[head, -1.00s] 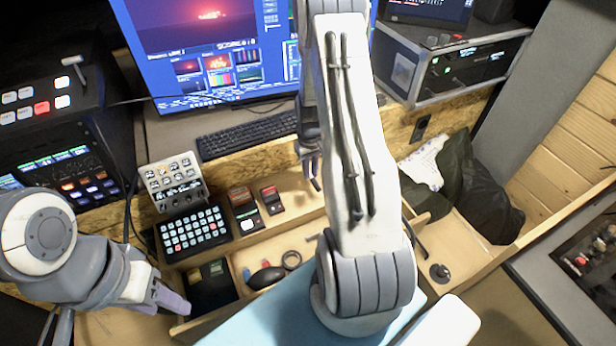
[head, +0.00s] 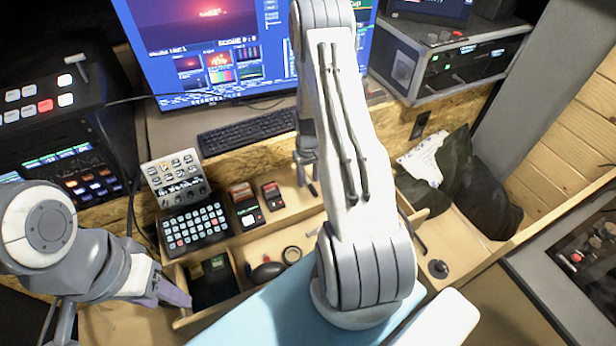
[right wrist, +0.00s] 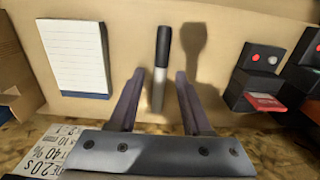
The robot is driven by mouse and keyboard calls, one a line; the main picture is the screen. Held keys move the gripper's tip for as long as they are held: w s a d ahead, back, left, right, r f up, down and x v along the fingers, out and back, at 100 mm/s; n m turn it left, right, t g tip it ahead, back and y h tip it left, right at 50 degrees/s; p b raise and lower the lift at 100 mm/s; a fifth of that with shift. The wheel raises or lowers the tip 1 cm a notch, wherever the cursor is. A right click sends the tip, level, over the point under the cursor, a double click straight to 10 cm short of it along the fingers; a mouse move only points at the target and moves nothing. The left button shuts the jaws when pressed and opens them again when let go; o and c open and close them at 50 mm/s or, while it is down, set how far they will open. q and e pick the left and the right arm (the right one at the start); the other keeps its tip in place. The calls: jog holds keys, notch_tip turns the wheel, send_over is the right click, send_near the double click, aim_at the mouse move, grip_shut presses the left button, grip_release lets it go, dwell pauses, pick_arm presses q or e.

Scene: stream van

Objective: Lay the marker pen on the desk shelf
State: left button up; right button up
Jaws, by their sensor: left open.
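The marker pen (right wrist: 160,72), with a black upper part and silver lower part, shows in the right wrist view over the pale wooden desk shelf (right wrist: 135,45). My right gripper (right wrist: 158,92) has its two purple fingers spread either side of the pen, with a visible gap on each side. I cannot tell whether the pen touches the shelf. In the head view my right gripper (head: 306,168) is low at the shelf (head: 288,212), partly hidden by my own arm. My left gripper (head: 178,294) is open and empty near the left front corner of the drawer.
A white notepad (right wrist: 75,58) lies left of the pen; a dark device with a red card (right wrist: 262,92) stands right. In the head view, a button pad (head: 194,228), keyboard (head: 245,132) and monitor (head: 215,45) are behind and left. A dark bag (head: 478,185) lies right.

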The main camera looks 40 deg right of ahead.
aim_at(308, 181)
jog(key=shift+r, duration=0.55)
notch_tip(308, 181, up, 11)
jog(key=b, duration=0.2)
jog(key=shift+r, duration=0.15)
jog(key=s+a+r+n, duration=0.15)
jog(key=a+r, duration=0.35)
jog(key=a, duration=0.6)
jog(key=s+a+r+n, duration=0.1)
jog(key=a+r+n, duration=0.25)
jog(key=a, duration=0.65)
jog(key=s+a+r+n, duration=0.2)
jog(key=s+a, duration=0.4)
jog(key=s, duration=0.3)
jog(key=s+a+r+n+y, duration=0.1)
jog(key=s+a+r+n, duration=0.1)
jog(key=s+a, duration=0.4)
jog(key=s+r, duration=0.1)
jog(key=s, duration=0.3)
jog(key=shift+a+r+n, duration=0.2)
jog(key=shift+r+n, duration=0.15)
jog(key=shift+n, duration=0.05)
